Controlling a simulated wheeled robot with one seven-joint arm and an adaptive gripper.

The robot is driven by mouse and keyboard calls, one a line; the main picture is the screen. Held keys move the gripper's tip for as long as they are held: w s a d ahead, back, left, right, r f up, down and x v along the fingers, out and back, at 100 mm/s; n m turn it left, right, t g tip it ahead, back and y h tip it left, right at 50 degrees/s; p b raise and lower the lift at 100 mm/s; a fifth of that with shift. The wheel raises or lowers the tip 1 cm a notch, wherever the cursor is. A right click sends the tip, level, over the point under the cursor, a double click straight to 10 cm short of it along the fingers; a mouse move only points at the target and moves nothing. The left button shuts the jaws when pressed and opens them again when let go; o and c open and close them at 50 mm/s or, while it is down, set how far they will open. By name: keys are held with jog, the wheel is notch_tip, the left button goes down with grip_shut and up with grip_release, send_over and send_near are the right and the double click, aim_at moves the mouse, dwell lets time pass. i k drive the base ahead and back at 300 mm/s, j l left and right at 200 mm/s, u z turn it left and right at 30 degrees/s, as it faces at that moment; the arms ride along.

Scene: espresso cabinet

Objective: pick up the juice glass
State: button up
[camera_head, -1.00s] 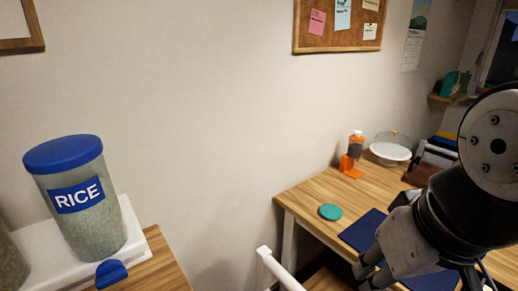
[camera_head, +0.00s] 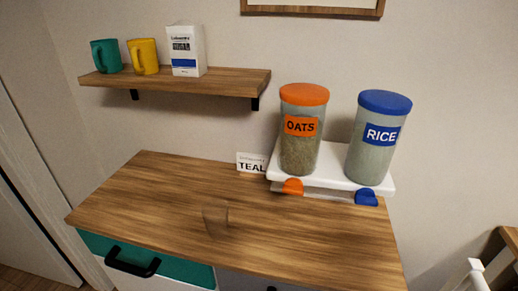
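A small, see-through shape (camera_head: 215,222) stands on the wooden top of the cabinet, left of its middle. It looks like a clear glass, but it is faint and I cannot make out its rim or whether it holds anything. No other glass shows. My gripper is not in view now, so I cannot see whether it is open or shut.
The wooden cabinet top (camera_head: 150,205) is mostly clear. At its back right, an oats canister (camera_head: 300,150) and a rice canister (camera_head: 375,150) stand on a white dispenser base (camera_head: 335,170), beside a TEAL card (camera_head: 251,163). A wall shelf (camera_head: 180,83) holds two mugs and a box.

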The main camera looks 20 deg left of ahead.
aim_at(215, 212)
jog(key=l+u, duration=0.1)
jog(key=u, duration=1.25)
jog(key=i+j+u, duration=0.1)
jog(key=j, duration=0.3)
jog(key=i+j, duration=0.1)
jog(key=j, duration=0.25)
jog(key=j+u, duration=0.05)
